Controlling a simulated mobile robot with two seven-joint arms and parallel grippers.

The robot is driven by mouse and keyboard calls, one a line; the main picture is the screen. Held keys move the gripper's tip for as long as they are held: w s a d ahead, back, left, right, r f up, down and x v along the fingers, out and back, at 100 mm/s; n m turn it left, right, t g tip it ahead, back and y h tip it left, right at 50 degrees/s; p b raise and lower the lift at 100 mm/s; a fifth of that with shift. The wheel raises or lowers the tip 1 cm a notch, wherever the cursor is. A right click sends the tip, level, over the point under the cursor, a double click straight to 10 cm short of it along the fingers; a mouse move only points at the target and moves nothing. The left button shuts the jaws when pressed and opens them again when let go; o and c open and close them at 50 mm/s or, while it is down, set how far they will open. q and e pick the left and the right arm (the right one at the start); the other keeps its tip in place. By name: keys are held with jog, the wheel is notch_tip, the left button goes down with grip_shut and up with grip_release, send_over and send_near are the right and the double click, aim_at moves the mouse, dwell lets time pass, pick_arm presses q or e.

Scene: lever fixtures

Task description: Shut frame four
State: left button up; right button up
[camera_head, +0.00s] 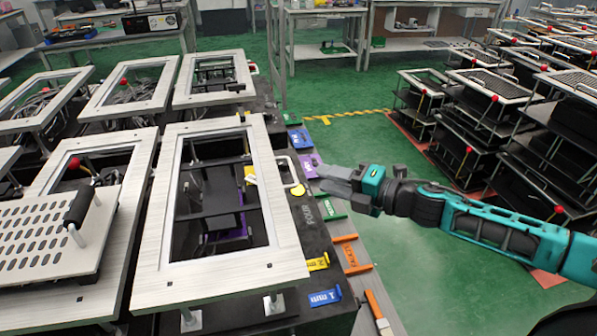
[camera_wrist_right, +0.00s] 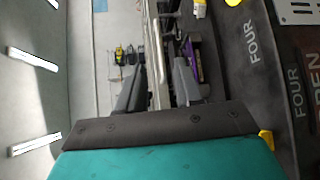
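A silver rectangular frame (camera_head: 288,245) with an open middle lies roughly level above a black base. The base carries the word FOUR (camera_head: 328,208), which also shows in the right wrist view (camera_wrist_right: 253,42). A pale bent handle (camera_head: 287,160) and a yellow knob (camera_head: 297,190) are at the frame's right side. My right gripper (camera_head: 332,178) is right of the handle, seemingly apart from it. In the right wrist view its fingers (camera_wrist_right: 157,95) are spread, with a pale frame edge (camera_wrist_right: 156,55) seen between them; contact cannot be told. My left gripper is out of view.
More silver frames (camera_head: 130,88) and a slotted plate with a black handle (camera_head: 50,235) stand left. Racks (camera_head: 480,125) stand right. Green floor (camera_head: 420,260) lies between.

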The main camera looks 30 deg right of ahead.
jog(key=x, duration=0.8)
jog(key=shift+p, duration=0.3)
grip_shut()
dwell(0.4)
